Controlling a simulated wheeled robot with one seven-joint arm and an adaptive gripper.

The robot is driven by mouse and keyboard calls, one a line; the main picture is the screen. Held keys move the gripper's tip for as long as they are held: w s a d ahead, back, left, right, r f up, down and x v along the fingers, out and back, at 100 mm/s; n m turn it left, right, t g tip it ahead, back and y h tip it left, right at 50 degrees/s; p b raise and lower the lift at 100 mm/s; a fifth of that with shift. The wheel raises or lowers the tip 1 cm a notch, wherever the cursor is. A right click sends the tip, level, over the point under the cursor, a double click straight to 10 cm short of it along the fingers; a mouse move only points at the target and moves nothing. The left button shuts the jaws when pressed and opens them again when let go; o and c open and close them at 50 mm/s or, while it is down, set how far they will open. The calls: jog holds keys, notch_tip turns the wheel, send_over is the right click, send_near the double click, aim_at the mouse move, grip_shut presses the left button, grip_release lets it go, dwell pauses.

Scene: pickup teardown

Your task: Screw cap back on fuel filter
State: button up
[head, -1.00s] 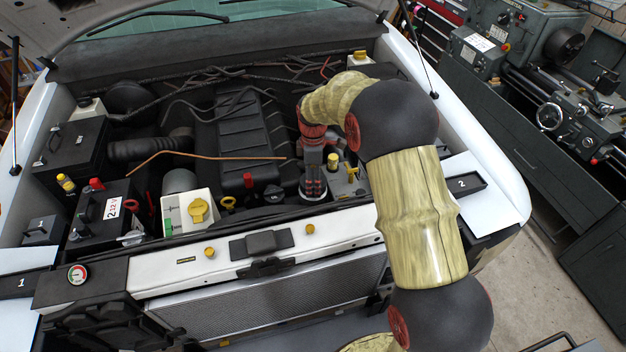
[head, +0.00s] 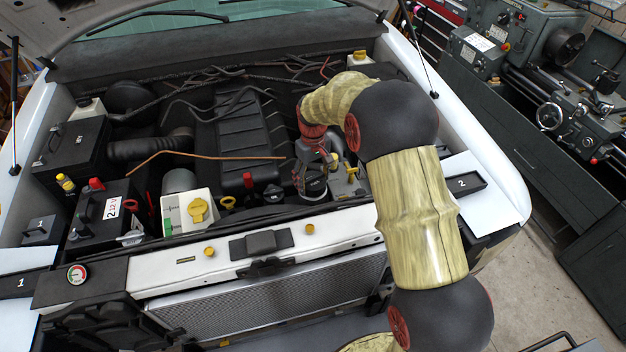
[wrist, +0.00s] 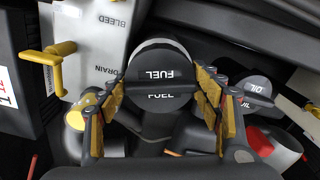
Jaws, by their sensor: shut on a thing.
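The black fuel cap, lettered FUEL (wrist: 160,88), sits between the fingers of my gripper (wrist: 160,95) in the wrist view. My gripper is shut on it, with the gold-coloured pads against its left and right sides. In the head view my gripper (head: 313,165) points down into the engine bay behind the front crossmember, and the cap shows dark (head: 315,187) at the fingers. The filter body is mostly hidden beneath the cap, so I cannot tell how the cap sits on its thread.
A black OIL cap (wrist: 257,90) lies close to the right finger in the wrist view. A grey BLEED/DRAIN box (wrist: 95,40) with a yellow handle (wrist: 48,62) is at left. A yellow cap (wrist: 84,102) is beside the left finger. The white crossmember (head: 200,258) runs along the front.

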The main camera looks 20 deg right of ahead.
jog(key=shift+m, duration=1)
jog(key=o, duration=1.4)
jog(key=shift+o, duration=0.2)
